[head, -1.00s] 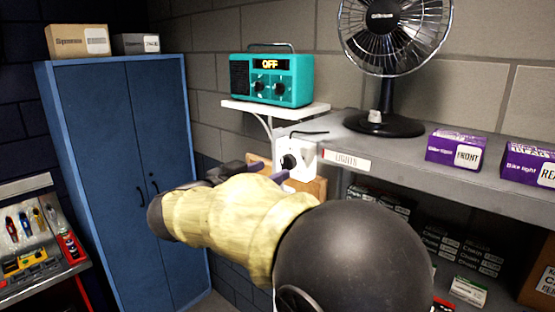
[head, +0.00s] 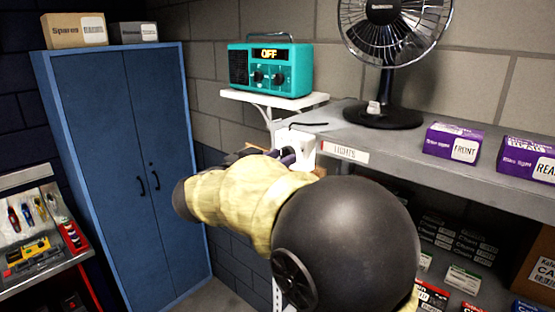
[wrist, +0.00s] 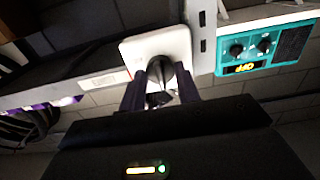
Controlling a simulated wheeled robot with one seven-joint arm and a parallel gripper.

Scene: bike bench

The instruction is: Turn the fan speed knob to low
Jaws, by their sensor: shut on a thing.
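The fan speed knob (wrist: 160,72) is a black knob on a white wall box (wrist: 172,44) at the shelf's end. In the wrist view my gripper (wrist: 162,88) has one purple finger on each side of the knob and is shut on it. In the head view my gripper (head: 288,156) meets the front of the white box (head: 306,150), and the knob is mostly hidden by the fingers and arm. The knob's setting marks cannot be read. The black desk fan (head: 385,60) stands on the grey shelf, to the right of the box.
A teal radio (head: 271,68) showing OFF sits on a small white shelf (head: 250,97) above the box. A LIGHTS label (head: 345,153) is on the grey shelf edge. Purple bike light boxes (head: 452,144) stand to the right. A blue cabinet (head: 118,170) stands left.

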